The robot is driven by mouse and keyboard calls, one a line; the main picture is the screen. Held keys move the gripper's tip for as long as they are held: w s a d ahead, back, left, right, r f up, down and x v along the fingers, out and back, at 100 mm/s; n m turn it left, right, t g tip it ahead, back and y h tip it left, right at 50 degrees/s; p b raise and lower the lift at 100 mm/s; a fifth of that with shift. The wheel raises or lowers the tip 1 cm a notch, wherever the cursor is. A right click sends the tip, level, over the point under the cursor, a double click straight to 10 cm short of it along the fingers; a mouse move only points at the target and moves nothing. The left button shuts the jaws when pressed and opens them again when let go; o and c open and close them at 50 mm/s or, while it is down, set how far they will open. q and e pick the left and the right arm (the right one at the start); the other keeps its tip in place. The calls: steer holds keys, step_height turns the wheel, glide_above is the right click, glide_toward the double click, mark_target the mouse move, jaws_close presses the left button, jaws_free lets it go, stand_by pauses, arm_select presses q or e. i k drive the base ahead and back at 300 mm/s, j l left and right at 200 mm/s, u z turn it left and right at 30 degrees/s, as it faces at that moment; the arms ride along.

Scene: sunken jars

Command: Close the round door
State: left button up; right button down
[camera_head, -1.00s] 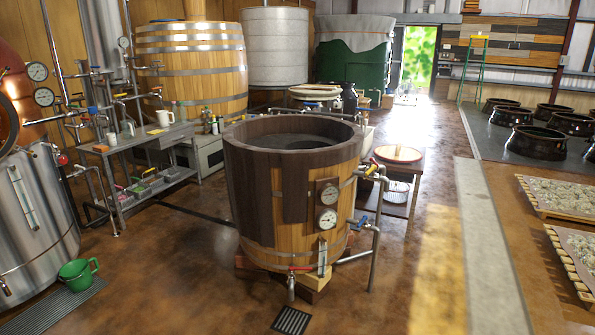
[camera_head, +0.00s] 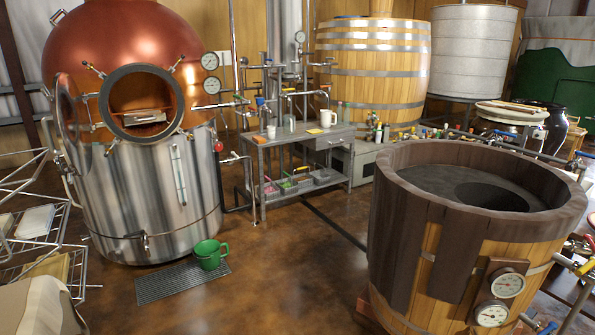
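The round door (camera_head: 70,110) is on the front of a large still with a copper dome (camera_head: 125,40) and a steel lower body. It stands swung open at the left of the round opening (camera_head: 138,116), seen nearly edge-on. The opening has a thick dark metal rim with several clamp handles around it, and a pale metal piece shows inside. Neither of my grippers is in view.
A green mug-like bucket (camera_head: 209,254) stands on a floor grate (camera_head: 182,281) before the still. A wire rack (camera_head: 40,225) stands at the left. A workbench (camera_head: 300,145) is right of the still, and a wooden vat (camera_head: 465,225) fills the right foreground. Brown floor between is clear.

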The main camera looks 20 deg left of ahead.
mark_target(72, 117)
steer(key=i+j+u, duration=0.15)
steer(key=i+u, duration=0.6)
steer(key=u, duration=0.15)
steer(key=i+u, duration=0.45)
steer(key=k+l, duration=0.05)
steer(key=k, duration=0.05)
